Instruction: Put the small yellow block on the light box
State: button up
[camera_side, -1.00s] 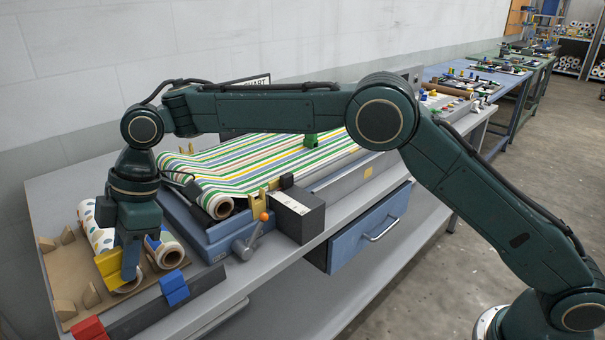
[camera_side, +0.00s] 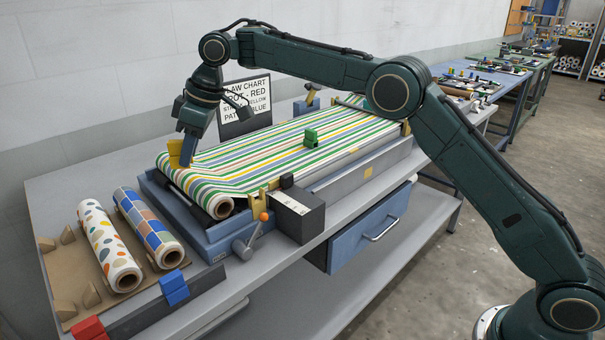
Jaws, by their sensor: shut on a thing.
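My gripper (camera_side: 182,162) is shut on the small yellow block (camera_side: 177,151). It holds the block at the left end of the striped sheet (camera_side: 250,165), low over it. I cannot tell whether the block touches the sheet. The sheet lies over a long blue-grey bed (camera_side: 345,185), with its roll end at the front left. A dark box (camera_side: 310,226) with a pale top face stands against the bed's front. I cannot tell for sure which of these is the light box.
A green block (camera_side: 310,137) sits on the striped sheet. A dotted roll (camera_side: 101,240) and a checked roll (camera_side: 142,222) lie on a brown board at left. A dark rail (camera_side: 132,316) bears red and blue blocks. A chart (camera_side: 246,100) stands behind the bed.

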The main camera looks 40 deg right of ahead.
jog(key=w+d+r+m+h, duration=0.1)
jog(key=d+r+m, duration=0.3)
jog(key=d, duration=0.8)
jog(key=w+d+r+m+t+h, duration=0.1)
jog(key=d+r+m, duration=0.4)
jog(key=d, duration=0.6)
jog(key=shift+w+d+m+h, duration=0.2)
jog(key=shift+d+m+h, duration=0.2)
jog(key=shift+h, duration=0.3)
jog(key=shift+f, duration=0.1)
send_over(273, 167)
jog(key=s, duration=0.2)
jog(key=shift+t, duration=0.3)
jog(key=f, duration=1.5)
jog(key=shift+w+d+f, duration=0.1)
jog(key=shift+w+f, duration=0.1)
jog(key=shift+w, duration=0.05)
jog(key=shift+f, duration=0.1)
jog(key=shift+f, duration=2.05)
